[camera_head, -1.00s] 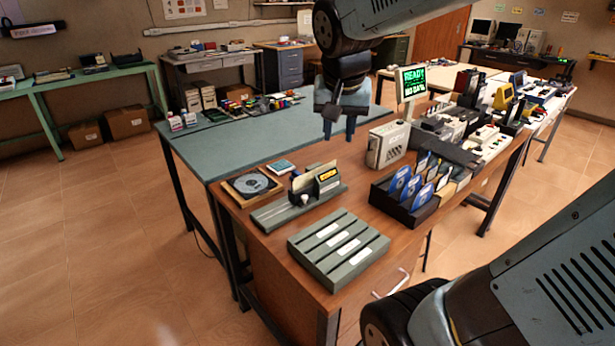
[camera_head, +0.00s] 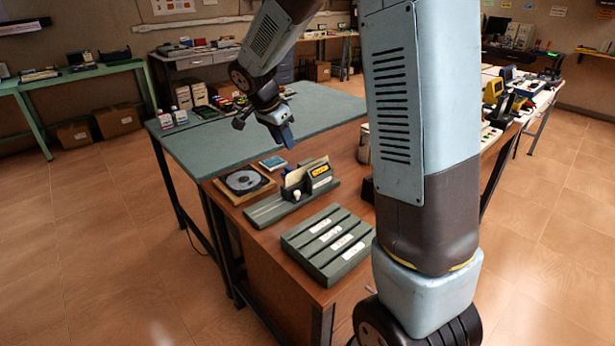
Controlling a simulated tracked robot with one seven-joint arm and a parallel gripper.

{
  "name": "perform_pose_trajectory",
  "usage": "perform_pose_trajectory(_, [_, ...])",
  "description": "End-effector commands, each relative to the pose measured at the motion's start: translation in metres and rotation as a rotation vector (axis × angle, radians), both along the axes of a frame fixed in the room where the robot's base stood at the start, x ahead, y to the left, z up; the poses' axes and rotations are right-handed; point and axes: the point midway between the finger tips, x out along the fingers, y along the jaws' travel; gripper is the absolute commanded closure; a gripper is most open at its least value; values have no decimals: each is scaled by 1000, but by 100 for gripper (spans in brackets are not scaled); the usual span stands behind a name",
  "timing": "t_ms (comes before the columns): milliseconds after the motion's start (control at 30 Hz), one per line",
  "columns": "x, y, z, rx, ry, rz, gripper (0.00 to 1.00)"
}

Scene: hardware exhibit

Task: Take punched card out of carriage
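The punched card appears to be the cream sheet (camera_head: 303,171) standing in the carriage. The carriage (camera_head: 320,180) is a dark block with a yellow label and a white knob, on a grey-green rail (camera_head: 265,212) on the wooden desk. My gripper (camera_head: 288,143) hangs above and behind the carriage, tilted, apart from the card. I see it from the side, so the gap between its fingers does not show. I see nothing held in it.
A grey slotted rack (camera_head: 327,246) with white labels lies in front of the carriage. A dark disc on a wooden tray (camera_head: 236,195) and a small blue-edged box (camera_head: 273,163) lie to the left and behind. My arm hides the desk's right part. The green table (camera_head: 215,145) has free room.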

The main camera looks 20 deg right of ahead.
Motion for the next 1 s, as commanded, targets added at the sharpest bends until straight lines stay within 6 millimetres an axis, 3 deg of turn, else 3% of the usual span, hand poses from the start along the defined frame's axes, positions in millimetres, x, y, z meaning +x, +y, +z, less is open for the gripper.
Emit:
perform_pose_trajectory(300, [20, 6, -27, -10, -13, -75, 67])
perform_pose_trajectory(700, [30, -17, -85, -9, -12, -76, 67])
perform_pose_trajectory(1000, [33, -25, -103, -9, -14, -75, 67])
